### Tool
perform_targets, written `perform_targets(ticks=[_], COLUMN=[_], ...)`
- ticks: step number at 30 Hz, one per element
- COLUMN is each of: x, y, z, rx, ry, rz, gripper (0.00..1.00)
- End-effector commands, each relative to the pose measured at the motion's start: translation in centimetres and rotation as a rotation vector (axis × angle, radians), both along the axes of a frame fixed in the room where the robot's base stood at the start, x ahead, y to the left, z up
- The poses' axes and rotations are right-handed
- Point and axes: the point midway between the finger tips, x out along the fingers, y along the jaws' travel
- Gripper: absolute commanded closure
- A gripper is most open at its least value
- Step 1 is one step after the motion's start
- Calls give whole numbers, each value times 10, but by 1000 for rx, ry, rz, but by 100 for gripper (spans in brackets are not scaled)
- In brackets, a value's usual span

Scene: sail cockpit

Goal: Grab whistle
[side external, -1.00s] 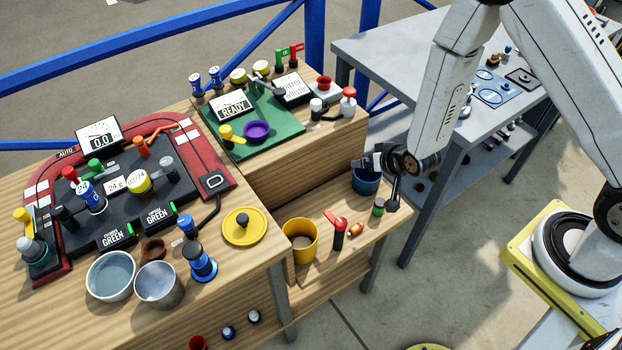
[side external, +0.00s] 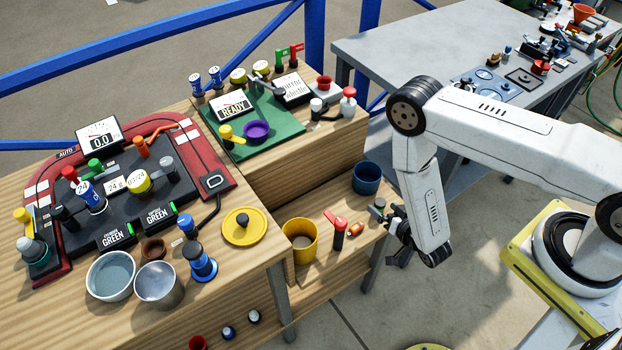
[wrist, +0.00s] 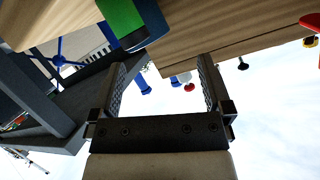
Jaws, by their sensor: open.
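A small orange object (side external: 355,229), which looks like the whistle, lies on the lower wooden shelf (side external: 318,268) in the side view, right of a red-handled dark cylinder (side external: 338,236). I cannot make out its shape clearly. My gripper (side external: 388,216) is at the right edge of this shelf, to the right of the orange object and apart from it. In the wrist view my gripper (wrist: 162,75) has its two fingers spread, with nothing held between them. The orange object cannot be made out there.
A blue cup (side external: 366,178) stands behind my gripper, and a small dark-green item (side external: 378,204) is close beside it, partly hidden. A yellow cup (side external: 300,240) stands to the left. The raised bench (side external: 310,150) rises behind the shelf.

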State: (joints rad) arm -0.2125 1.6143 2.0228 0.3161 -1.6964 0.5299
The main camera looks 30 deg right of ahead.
Motion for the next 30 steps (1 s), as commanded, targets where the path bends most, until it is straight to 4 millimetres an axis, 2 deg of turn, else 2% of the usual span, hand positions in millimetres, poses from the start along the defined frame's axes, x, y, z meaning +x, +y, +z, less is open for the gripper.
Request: perform_targets(ticks=[4,15,24,30], x=[-11,-26,-29,-21], y=[9,54,60,60], z=[-13,-50,-56,-57], rx=[-48,-324,-376,-372], ry=[-45,-151,-172,-172], rz=[36,191,212,207], gripper=[0,0,0,0])
